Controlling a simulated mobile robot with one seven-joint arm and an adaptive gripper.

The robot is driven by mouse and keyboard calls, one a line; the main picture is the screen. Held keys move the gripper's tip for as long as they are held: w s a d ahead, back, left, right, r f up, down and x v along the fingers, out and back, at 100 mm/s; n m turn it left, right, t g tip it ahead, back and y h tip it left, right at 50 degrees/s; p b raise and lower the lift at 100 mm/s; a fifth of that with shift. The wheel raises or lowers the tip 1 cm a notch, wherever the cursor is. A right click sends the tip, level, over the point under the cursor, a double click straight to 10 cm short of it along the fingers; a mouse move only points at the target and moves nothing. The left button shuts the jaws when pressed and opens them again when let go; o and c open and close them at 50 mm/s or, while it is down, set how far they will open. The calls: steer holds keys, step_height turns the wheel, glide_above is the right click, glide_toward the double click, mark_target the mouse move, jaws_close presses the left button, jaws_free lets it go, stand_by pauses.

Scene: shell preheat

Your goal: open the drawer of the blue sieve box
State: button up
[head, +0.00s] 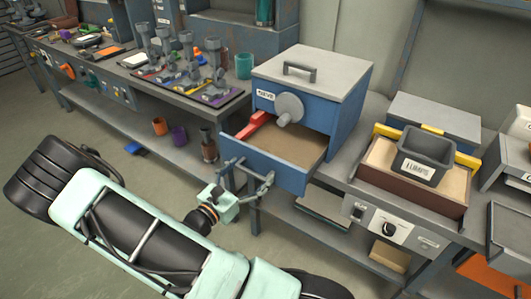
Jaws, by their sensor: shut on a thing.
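The blue sieve box (345,106) stands on the workbench, with a grey lid, a lid handle and a "SIEVE" label. Its drawer (290,172) is pulled well out toward me, showing a tan, sand-like floor. A red scoop-like thing (254,126) lies at the drawer's left side. My gripper (249,174) is at the drawer's front panel, shut on its handle. The handle itself is mostly hidden by the fingers.
Right of the box is a sand-filled tray (375,158) with a grey labelled bin (424,157). A control panel with a black knob (389,229) is below. A tool rack (205,90) and teal cup (244,66) stand left. Floor before the drawer is clear except for my arm.

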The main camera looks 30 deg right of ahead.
steer(key=v, duration=0.5)
steer(key=shift+s+a, duration=0.2)
steer(key=shift+a, duration=0.15)
steer(key=o, duration=1.6)
steer(key=shift+a, duration=0.1)
steer(key=v, duration=1.2)
steer(key=shift+f, duration=0.1)
